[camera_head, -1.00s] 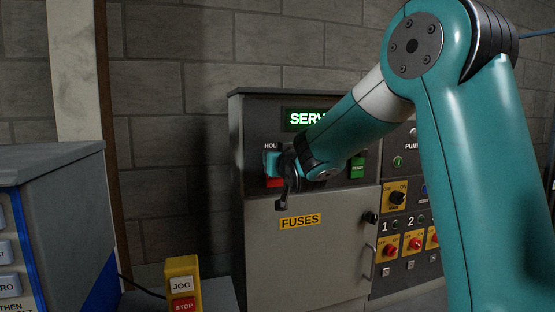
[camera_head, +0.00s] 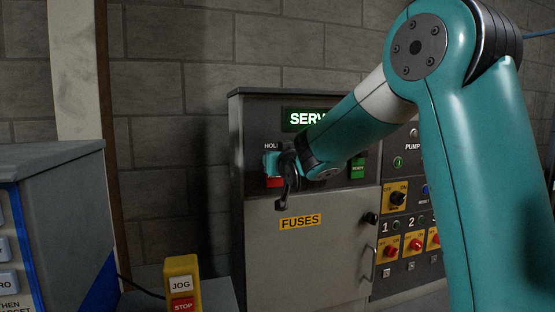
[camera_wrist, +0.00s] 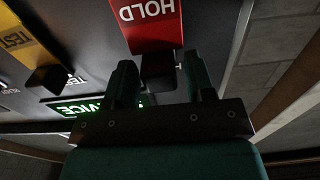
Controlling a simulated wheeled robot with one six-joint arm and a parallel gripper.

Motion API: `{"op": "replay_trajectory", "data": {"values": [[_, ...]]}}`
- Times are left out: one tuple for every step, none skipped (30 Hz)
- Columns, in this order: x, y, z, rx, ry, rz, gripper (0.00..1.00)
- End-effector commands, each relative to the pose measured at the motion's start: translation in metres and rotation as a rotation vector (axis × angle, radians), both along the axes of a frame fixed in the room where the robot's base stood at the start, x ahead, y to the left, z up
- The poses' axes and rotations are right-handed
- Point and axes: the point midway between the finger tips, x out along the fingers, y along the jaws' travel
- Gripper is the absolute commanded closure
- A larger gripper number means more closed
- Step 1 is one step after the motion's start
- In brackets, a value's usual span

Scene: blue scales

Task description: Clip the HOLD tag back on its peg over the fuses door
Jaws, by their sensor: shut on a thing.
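The red HOLD tag (camera_wrist: 152,22) shows in the wrist view with its lettering upside down. Its dark clip end (camera_wrist: 158,72) lies between the two fingers of my gripper (camera_wrist: 160,80), which is shut on it. In the head view my gripper (camera_head: 279,163) is at the panel's upper left, just below the HOLD label (camera_head: 270,146). A red part of the tag (camera_head: 273,183) shows under the fingers. The fuses door (camera_head: 315,258) is below, closed, with a yellow FUSES label. The HOLD peg is hidden by the gripper and clip, so I cannot tell whether the clip is on it.
A yellow TEST tag (camera_wrist: 20,38) hangs beside the HOLD tag in the wrist view. A lit green display (camera_head: 303,119) is above. Switches (camera_head: 397,197) and red knobs (camera_head: 389,250) are at the right. A yellow JOG/STOP box (camera_head: 182,283) stands front left, near a blue-grey cabinet (camera_head: 60,175).

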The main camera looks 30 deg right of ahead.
Motion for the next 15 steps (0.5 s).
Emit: {"op": "replay_trajectory", "data": {"values": [[0.0007,-0.0002,0.0,0.0,0.0,0.0,1.0],[0.0012,-0.0003,0.0,0.0,0.0,0.0,1.0],[0.0018,-0.0006,0.0001,0.0,0.0,0.0,1.0],[0.0023,-0.0008,0.0001,0.0,-0.001,0.0,1.0],[0.0029,-0.0009,0.0001,0.0,-0.001,0.0,1.0],[0.0036,-0.0011,0.0001,0.0,-0.001,0.0,1.0],[0.0042,-0.0013,0.0,0.0,0.0,0.0,1.0],[0.0048,-0.0015,-0.0001,0.0,0.0,0.0,1.0],[0.0055,-0.0017,-0.0001,0.0,0.0,0.0,1.0],[0.0061,-0.0019,-0.0002,0.0,0.0,0.0,1.0],[0.0067,-0.002,-0.0003,0.0,0.0,0.0,1.0],[0.0076,-0.0023,-0.0003,0.0,0.0,0.0,1.0],[0.0081,-0.0024,-0.0003,0.0,0.0,0.0,1.0],[0.0088,-0.0026,-0.0003,0.0,0.0,0.0,1.0],[0.0096,-0.0029,-0.0003,0.0,0.0,0.0,1.0]]}}
